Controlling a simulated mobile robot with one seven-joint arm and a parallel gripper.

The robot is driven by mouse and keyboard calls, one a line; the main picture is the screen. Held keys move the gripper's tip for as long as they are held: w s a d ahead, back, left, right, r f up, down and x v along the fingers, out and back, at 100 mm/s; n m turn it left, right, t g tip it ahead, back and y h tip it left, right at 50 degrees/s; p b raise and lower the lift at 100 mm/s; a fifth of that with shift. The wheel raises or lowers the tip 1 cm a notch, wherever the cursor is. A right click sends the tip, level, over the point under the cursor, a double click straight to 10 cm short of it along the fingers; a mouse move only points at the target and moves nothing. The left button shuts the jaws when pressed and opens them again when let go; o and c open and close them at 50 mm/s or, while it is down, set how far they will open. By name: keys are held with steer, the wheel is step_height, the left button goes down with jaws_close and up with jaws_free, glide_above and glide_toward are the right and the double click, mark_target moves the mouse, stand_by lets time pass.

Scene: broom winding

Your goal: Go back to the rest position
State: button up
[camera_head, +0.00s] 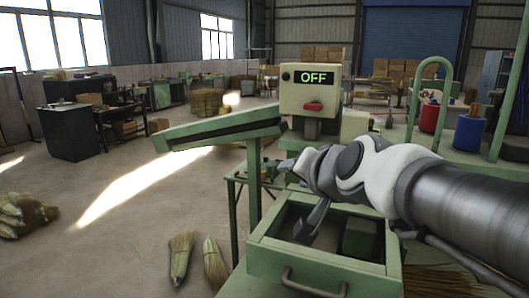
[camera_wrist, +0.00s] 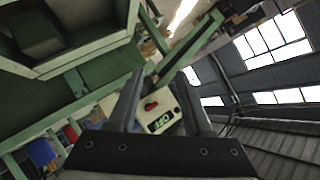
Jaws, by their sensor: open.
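My gripper (camera_head: 298,192) is open and empty in the head view, with its arm reaching in from the right. It is above the open green drawer (camera_head: 335,268) and in front of the machine's control box. In the wrist view its two dark fingers (camera_wrist: 160,76) stand apart with nothing held between them. The control box (camera_head: 297,88) carries a display reading OFF (camera_head: 314,77) and a red knob (camera_head: 313,106). In the wrist view the box (camera_wrist: 162,108) appears tilted beyond the fingers.
A green beam (camera_head: 215,130) juts left from the machine. Straw bundles (camera_head: 181,256) lie on the floor to the left. A green hooped rail (camera_head: 412,100) and blue and red barrels stand at right.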

steer(key=s+d+f+n+g+h, duration=0.1)
steer(key=s+d+f+n+g, duration=0.1)
steer(key=s+f, duration=0.4)
steer(key=s+d+f+n+g+h+p, duration=0.1)
steer(key=s+d+f+g, duration=0.4)
steer(key=s, duration=0.7)
steer(key=shift+s+d+f+n+h+p, duration=0.3)
steer(key=shift+d+f+n+h, duration=0.3)
steer(key=shift+n, duration=0.4)
steer(key=shift+d+r, duration=0.1)
steer(key=shift+d, duration=0.1)
